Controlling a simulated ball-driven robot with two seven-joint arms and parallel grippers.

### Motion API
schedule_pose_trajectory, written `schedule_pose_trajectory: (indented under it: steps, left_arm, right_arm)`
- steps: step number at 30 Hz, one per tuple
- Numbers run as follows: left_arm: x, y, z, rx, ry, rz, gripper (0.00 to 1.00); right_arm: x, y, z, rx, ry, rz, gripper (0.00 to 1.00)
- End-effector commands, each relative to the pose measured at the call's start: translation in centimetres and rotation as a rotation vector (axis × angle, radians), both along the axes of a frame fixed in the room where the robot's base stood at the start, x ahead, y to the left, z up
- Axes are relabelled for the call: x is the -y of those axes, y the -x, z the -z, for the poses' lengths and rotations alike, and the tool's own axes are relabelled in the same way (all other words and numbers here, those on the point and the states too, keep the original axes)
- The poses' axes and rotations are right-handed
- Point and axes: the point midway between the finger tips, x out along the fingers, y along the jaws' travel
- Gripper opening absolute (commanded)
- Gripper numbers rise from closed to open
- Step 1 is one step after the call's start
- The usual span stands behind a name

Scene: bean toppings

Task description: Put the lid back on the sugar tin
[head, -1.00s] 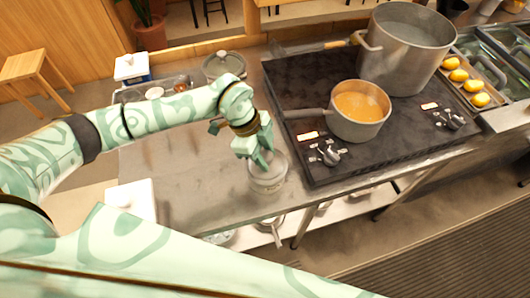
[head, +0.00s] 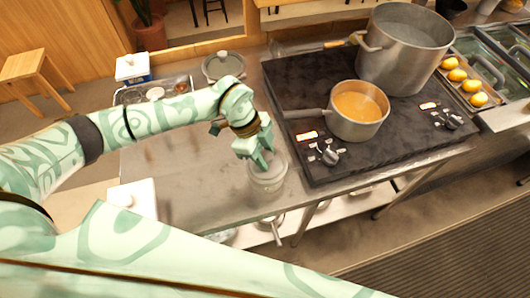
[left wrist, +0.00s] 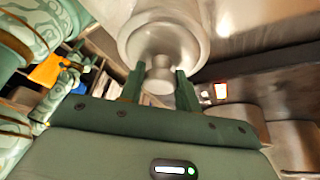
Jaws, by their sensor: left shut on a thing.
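My left gripper (head: 260,160) reaches down over a round, pale grey tin (head: 268,184) near the front edge of the steel counter. In the left wrist view its two green fingers (left wrist: 160,76) are shut on the knob (left wrist: 158,84) of a round, pale metal lid (left wrist: 165,38). In the head view the lid is partly hidden by the gripper. It is at the top of the tin, but I cannot tell whether it is fully seated. My right gripper is not in view.
Right of the tin is a black stove (head: 300,157) with an orange-filled saucepan (head: 357,112) and a large pot (head: 402,55). A lidded grey pot (head: 222,66) and a white-and-blue box (head: 132,69) stand behind my arm.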

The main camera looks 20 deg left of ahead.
Motion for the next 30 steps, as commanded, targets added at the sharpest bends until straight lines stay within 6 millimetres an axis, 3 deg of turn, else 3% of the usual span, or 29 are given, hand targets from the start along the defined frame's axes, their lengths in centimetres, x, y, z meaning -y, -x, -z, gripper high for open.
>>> schedule_pose_trajectory:
  steps: [30]
  left_arm:
    - [-0.02,0.02,0.34,-0.001,0.0,-0.001,0.1]
  right_arm:
    - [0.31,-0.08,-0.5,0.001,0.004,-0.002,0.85]
